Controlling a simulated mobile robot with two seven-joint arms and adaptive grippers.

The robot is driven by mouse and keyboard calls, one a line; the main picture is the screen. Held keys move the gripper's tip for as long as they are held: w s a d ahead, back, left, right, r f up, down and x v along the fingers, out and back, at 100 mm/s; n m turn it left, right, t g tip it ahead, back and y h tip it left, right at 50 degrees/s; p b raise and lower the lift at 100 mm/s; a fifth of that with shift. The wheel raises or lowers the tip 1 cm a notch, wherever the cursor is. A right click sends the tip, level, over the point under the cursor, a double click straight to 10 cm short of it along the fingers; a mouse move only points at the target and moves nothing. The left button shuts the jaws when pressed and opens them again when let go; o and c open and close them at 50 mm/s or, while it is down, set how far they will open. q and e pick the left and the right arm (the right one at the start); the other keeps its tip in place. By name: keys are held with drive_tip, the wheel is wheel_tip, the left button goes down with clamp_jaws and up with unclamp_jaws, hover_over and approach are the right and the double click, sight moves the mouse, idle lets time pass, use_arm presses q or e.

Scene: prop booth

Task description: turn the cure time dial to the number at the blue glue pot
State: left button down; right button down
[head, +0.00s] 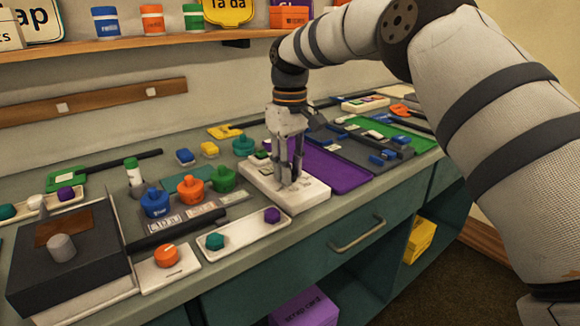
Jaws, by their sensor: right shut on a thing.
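My right gripper (289,180) points down at a white box (312,194) on the counter. Its fingers are shut on what seems to be the cure time dial on top of this box. The fingers hide most of the dial, and I cannot read its setting. The blue glue pot (154,203) stands upright to the left, beside an orange pot (190,190) and a green pot (223,180). A small card (165,224) with marks lies in front of the blue pot; its number is too small to read. My left gripper is not in view.
An orange knob on a white plate (152,275) sits at the front. A white tray (244,232) holds a green and a purple piece. A dark box (70,278) stands at left. A purple tray (345,177) lies right of the white box. A shelf (170,40) runs above.

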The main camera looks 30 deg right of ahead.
drive_tip(key=c, duration=1.3)
unclamp_jaws()
drive_tip(key=shift+r, duration=0.1)
wheel_tip(320, 180, up, 12)
drive_tip(key=shift+f, duration=0.1)
